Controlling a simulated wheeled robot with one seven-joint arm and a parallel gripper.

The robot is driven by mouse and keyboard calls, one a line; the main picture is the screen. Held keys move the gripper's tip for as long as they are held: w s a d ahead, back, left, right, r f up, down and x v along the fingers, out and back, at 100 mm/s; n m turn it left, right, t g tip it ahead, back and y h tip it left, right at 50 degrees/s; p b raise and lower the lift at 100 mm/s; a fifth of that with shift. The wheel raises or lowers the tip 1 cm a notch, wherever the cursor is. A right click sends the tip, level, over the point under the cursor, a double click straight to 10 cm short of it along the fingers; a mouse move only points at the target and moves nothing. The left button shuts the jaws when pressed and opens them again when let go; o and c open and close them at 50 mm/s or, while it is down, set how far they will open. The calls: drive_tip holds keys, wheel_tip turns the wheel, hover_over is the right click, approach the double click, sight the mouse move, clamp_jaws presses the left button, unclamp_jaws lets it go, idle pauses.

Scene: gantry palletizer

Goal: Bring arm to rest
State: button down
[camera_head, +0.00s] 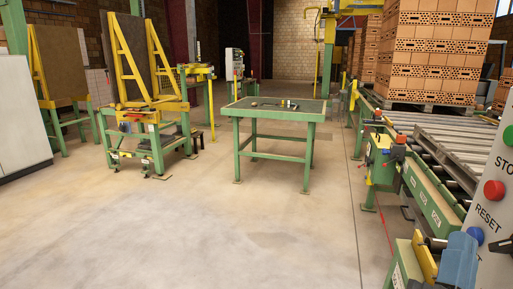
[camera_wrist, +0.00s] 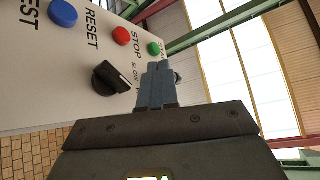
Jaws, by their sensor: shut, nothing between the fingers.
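My gripper (camera_wrist: 160,70) is shut and empty, with its blue-grey fingers pressed together. In the wrist view the fingertips point up beside a light grey control panel (camera_wrist: 40,80), just right of its black selector knob (camera_wrist: 112,78). I cannot tell whether they touch the panel. In the head view my gripper (camera_head: 460,245) shows at the lower right, in front of the panel (camera_head: 487,215). The rest of my arm is mostly out of the picture.
The panel has a blue button (camera_head: 474,236), a red button (camera_head: 494,190) and a green button (camera_head: 508,135). A roller conveyor (camera_head: 440,140) runs along the right, with stacked bricks (camera_head: 430,50) behind. A green table (camera_head: 275,112) stands mid-floor. The near left floor is clear.

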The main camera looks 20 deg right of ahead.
drive_tip(key=s+a+f+n+y, duration=0.6)
drive_tip(key=s+f+n+y, duration=0.1)
drive_tip(key=s+n+y, duration=0.2)
drive_tip(key=s+a+f+n+y, duration=0.7)
drive_tip(key=s+f+n+y, duration=0.1)
drive_tip(key=s+y, duration=0.4)
drive_tip(key=shift+f+n, duration=0.2)
drive_tip(key=shift+n, duration=0.6)
drive_tip(key=c, duration=1.8)
unclamp_jaws()
drive_tip(key=shift+a, duration=0.1)
